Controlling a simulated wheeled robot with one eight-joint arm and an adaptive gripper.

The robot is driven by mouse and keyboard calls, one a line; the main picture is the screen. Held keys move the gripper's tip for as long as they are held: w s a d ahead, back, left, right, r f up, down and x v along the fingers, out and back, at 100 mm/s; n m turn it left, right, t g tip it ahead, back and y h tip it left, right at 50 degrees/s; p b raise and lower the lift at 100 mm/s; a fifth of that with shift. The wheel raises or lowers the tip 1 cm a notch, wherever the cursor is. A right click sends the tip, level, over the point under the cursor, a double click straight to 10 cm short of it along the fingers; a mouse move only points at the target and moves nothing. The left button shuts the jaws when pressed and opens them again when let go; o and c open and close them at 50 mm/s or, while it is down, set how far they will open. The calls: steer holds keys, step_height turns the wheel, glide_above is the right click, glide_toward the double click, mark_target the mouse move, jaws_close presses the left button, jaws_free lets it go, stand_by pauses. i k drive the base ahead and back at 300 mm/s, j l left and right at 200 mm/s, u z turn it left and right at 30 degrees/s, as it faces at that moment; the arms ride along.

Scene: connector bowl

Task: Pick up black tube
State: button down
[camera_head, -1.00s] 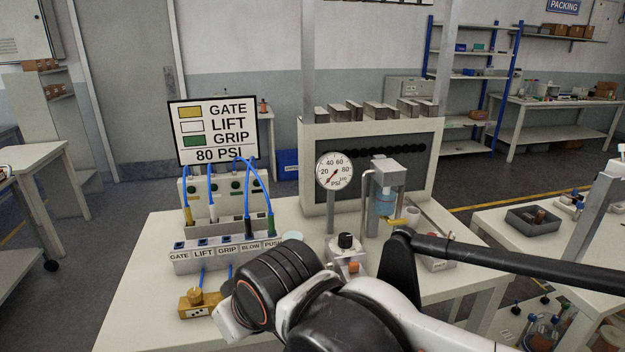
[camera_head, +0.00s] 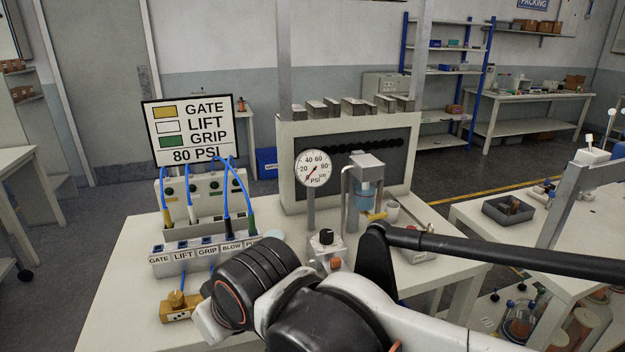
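Blue tubes stand at the connector station on the white table. One blue tube has a black end fitting (camera_head: 226,227), near the BLOW label. Beside it on the right is a tube with a green fitting (camera_head: 250,223). To the left are tubes with a yellow fitting (camera_head: 167,216) and a white fitting (camera_head: 193,212). The labelled socket block (camera_head: 180,266) reads GATE, LIFT, GRIP, BLOW; its right end is partly hidden behind my arm. My arm crosses the lower front of the view, but my gripper's fingers do not show. No tube is visibly held.
A sign (camera_head: 187,132) stands behind the tubes. A pressure gauge (camera_head: 313,168), a regulator with a black knob (camera_head: 326,238) and a filter unit (camera_head: 366,188) stand right of them. A brass fitting (camera_head: 177,303) sits in front. The table's left front is clear (camera_head: 115,300).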

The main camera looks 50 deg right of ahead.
mark_target(228, 220)
steer(key=j+z, duration=0.1)
steer(key=z, duration=0.3)
steer(key=j+z, duration=0.1)
steer(key=z, duration=0.3)
steer(key=j+z, duration=0.15)
steer(key=z, duration=0.65)
steer(key=k+j+z, duration=0.1)
steer(key=z, duration=0.35)
steer(key=k+j, duration=0.15)
steer(key=j+z, duration=0.05)
